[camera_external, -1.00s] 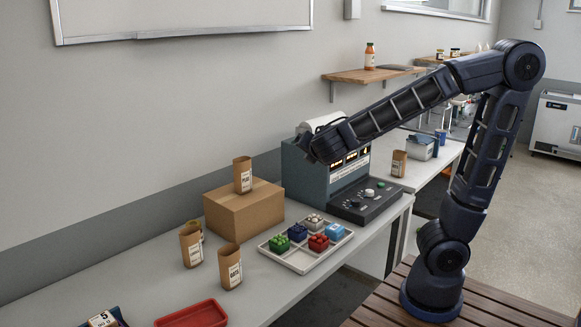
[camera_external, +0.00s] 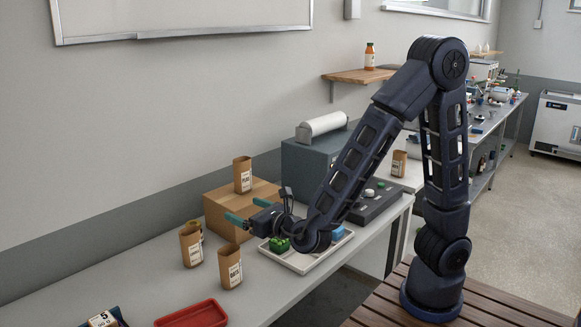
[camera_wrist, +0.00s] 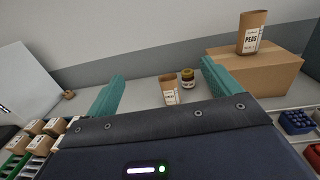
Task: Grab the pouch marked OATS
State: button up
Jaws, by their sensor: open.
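A brown pouch (camera_external: 230,266) stands upright on the bench; its small label seems to read OATS. A second brown pouch (camera_external: 191,246) stands behind and left of it, its label unclear. It seems to be the pouch between the fingers in the wrist view (camera_wrist: 169,91), farther off, beside a dark jar (camera_wrist: 187,79). A pouch marked PEAS (camera_external: 243,175) stands on a cardboard box (camera_external: 240,208). My gripper (camera_external: 248,211) is open and empty, in front of the box and above the bench, its green fingers pointing left. The front pouch is not visible in the wrist view, perhaps hidden below my gripper.
A compartment tray (camera_external: 297,264) with small colored items lies under my wrist. A red tray (camera_external: 192,315) is near the bench front. A grey machine (camera_external: 305,170) stands right of the box. Another pouch (camera_external: 399,163) stands far right. Bench between the red tray and pouches is clear.

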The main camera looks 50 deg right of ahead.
send_near(236, 265)
jog(key=w, duration=0.3)
jog(key=shift+w+a, duration=0.15)
jog(key=shift+w, duration=0.2)
jog(key=w, duration=0.5)
jog(key=shift+w+a, duration=0.15)
jog(key=shift+w, duration=0.05)
jog(key=shift+w+a+f, duration=0.15)
jog(key=shift+w, duration=1.15)
jog(key=shift+w+a+f, duration=0.15)
jog(key=shift+w, duration=1.15)
jog(key=shift+c, duration=0.4)
jog(key=c, duration=1)
